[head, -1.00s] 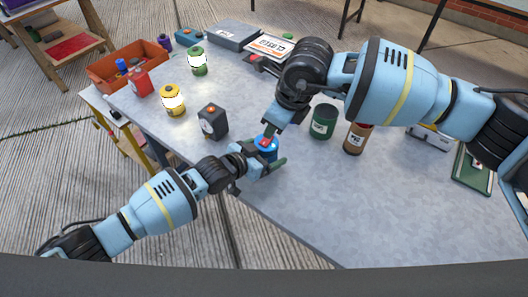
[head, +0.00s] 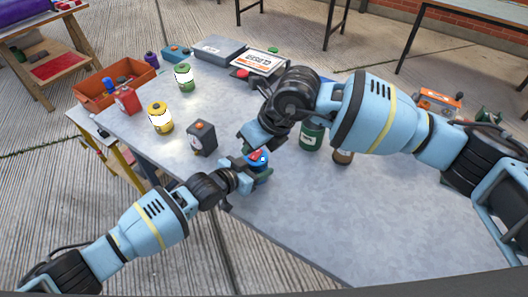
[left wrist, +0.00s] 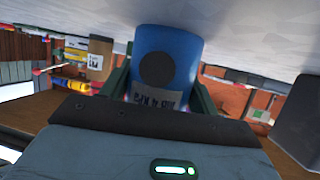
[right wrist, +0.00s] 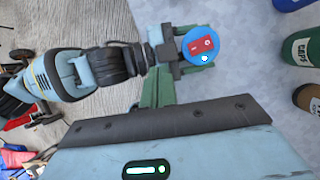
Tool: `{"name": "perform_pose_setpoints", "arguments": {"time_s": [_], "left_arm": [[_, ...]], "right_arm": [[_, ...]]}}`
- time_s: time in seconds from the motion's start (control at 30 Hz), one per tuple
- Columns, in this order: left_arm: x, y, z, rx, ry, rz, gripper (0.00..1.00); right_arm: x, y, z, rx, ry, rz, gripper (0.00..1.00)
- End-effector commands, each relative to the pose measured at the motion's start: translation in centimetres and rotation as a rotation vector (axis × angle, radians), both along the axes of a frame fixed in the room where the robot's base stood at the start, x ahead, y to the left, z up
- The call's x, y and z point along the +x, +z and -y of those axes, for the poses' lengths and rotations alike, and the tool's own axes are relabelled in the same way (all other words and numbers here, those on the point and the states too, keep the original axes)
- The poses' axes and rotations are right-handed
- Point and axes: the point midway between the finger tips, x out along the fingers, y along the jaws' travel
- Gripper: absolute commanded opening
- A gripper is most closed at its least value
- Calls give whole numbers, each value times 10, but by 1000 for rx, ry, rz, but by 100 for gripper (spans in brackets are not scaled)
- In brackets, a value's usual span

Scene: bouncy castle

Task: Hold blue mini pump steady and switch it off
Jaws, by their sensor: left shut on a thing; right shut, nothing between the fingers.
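The blue mini pump (head: 258,163) stands upright near the table's front edge. My left gripper (left wrist: 160,92) is shut around its body, one green finger on each side. In the right wrist view, the pump's round blue top (right wrist: 203,58) carries a red rocker switch (right wrist: 199,46) with a small pale dot beside it. My right gripper (right wrist: 158,80) is shut and empty, its green fingertips above and to one side of the pump's top. In the head view my right gripper (head: 260,138) partly covers the pump. Whether the fingertips touch it is unclear.
A dark box with an orange top (head: 202,138) stands left of the pump. A dark green can (head: 312,136) and a brown can (head: 343,157) stand right. The table's front right is clear.

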Motion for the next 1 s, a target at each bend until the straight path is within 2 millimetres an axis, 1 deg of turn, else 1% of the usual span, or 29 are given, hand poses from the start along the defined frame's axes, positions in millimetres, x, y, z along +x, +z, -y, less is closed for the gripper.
{"name": "perform_pose_setpoints", "arguments": {"time_s": [0.03,0.1,0.23,0.37,0.47,0.57,0.77,1.0], "left_arm": [[0,0,0,-1,0,-1,24],[0,0,0,0,0,-1,24],[0,0,0,0,0,-1,24],[0,0,0,0,0,-1,24],[0,0,0,0,0,-1,24],[0,0,0,0,0,-1,24],[0,0,0,0,0,-1,24],[0,0,0,0,0,-1,24]], "right_arm": [[-6,-3,-6,71,-71,-57,0],[-11,-3,-12,166,-178,-136,0],[-18,-1,-20,336,-376,-294,0],[-21,1,-20,495,-577,-466,0],[-21,3,-16,611,-731,-606,0],[-19,3,-9,720,-884,-753,0],[-14,2,18,929,-1184,-1057,0],[-7,-7,65,1158,-1508,-1419,0]]}}
